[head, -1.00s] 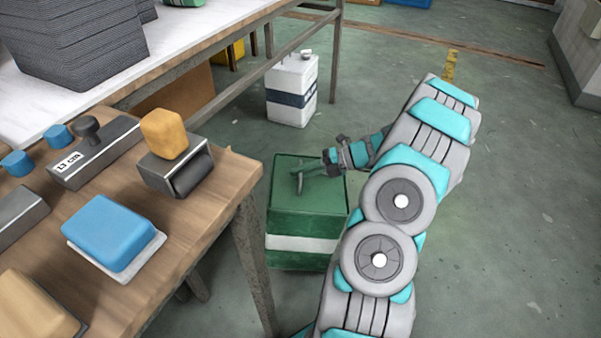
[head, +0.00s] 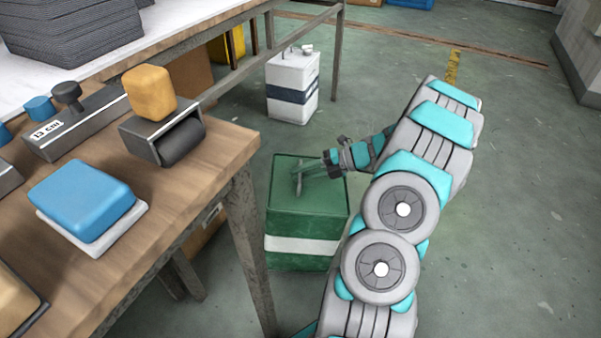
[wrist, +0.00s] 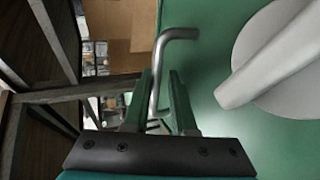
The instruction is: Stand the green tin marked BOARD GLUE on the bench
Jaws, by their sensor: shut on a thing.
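A large green tin (head: 308,220) with a white band is right of the wooden bench (head: 215,150), its top below the level of the bench top. No lettering on it is readable. My gripper (head: 302,174) is over the tin's top, shut on its thin handle. In the wrist view the bent metal handle (wrist: 177,34) runs between my two green fingers (wrist: 160,90). The tin's green top (wrist: 210,60) and a pale round cap (wrist: 285,65) fill the right side there. I cannot tell whether the tin's base touches the floor.
The bench holds a blue block (head: 82,200), a yellow block (head: 150,92) on a grey roller tool (head: 165,140), and other tools. Its front right corner is mostly bare. A white tin (head: 292,72) stands on the floor behind. Open floor (head: 520,200) lies to the right.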

